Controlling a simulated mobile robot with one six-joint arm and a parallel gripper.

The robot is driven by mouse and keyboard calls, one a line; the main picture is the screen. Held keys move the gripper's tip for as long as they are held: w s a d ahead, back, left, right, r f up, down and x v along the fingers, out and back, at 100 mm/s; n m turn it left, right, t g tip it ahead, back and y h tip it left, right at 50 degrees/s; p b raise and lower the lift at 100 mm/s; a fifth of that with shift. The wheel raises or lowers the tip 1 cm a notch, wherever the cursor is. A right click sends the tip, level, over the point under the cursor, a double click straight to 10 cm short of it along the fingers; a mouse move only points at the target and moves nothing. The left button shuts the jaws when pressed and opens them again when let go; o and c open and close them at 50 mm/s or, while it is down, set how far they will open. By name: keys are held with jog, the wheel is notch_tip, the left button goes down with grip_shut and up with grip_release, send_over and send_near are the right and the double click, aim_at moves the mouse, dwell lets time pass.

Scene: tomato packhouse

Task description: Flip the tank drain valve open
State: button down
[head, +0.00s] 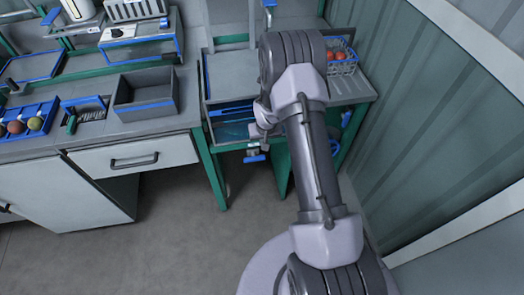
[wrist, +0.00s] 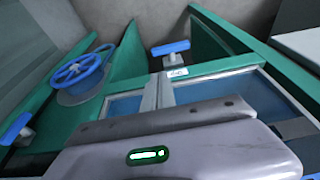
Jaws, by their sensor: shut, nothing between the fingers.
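The wash tank (head: 204,90) is a grey basin with blue-tinted water on a green frame in the head view. Its drain valve (head: 255,158) has a blue lever and sits low at the tank's front. In the wrist view the blue lever (wrist: 171,47) lies crosswise on a grey stem, beside a small white label. My gripper (head: 254,132) is shut and empty, close above the valve in the head view, with its tips partly hidden. No contact with the lever shows.
A blue handwheel (wrist: 83,68) and another blue lever (wrist: 15,128) stand at the left of the wrist view. A wire basket of tomatoes (head: 343,64) is right of my arm. A counter with a grey bin (head: 146,108) stands left. The floor in front is clear.

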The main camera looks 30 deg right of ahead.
jog(key=b, duration=0.5)
send_near(262, 157)
jog(key=x, duration=0.5)
jog(key=shift+w, duration=0.3)
jog(key=shift+f+b, duration=0.3)
jog(key=shift+f, duration=0.45)
